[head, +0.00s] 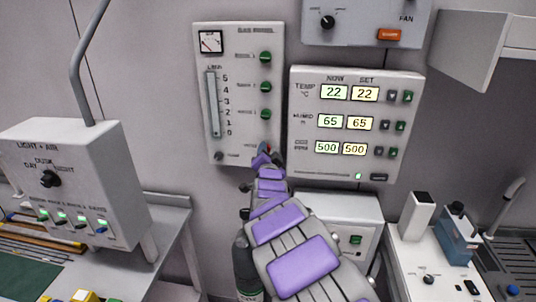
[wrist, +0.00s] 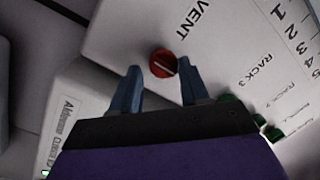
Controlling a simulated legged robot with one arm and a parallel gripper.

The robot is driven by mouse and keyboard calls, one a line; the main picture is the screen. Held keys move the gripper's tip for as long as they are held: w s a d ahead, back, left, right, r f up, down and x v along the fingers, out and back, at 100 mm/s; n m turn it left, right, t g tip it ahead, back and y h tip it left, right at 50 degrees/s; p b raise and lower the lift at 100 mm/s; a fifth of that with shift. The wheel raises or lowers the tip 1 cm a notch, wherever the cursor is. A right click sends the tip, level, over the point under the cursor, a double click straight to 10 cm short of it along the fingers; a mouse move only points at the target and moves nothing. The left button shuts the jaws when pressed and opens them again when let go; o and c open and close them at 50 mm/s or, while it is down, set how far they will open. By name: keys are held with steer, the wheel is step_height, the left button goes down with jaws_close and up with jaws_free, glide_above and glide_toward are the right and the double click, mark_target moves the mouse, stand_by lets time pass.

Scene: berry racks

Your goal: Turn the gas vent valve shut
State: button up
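In the head view my arm mostly hides that knob at the panel's lower right. My gripper (wrist: 159,82) is open, with its two blue fingers apart and nothing held. The red knob appears between and slightly beyond the fingertips; I cannot tell whether they touch it. My gripper also shows in the head view (head: 263,158).
Green rack knobs (wrist: 256,119) lie right of my gripper in the wrist view. A climate panel (head: 350,160) with lit readouts is close right of the gas panel. A fan box (head: 360,28) is above, and a white unit (head: 345,215) below. A light-and-air box (head: 80,160) stands left.

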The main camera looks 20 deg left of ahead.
steer(key=shift+a+f, duration=0.1)
steer(key=shift+a, duration=0.4)
steer(key=c, duration=0.4)
steer(key=shift+d, duration=0.1)
steer(key=c, duration=0.3)
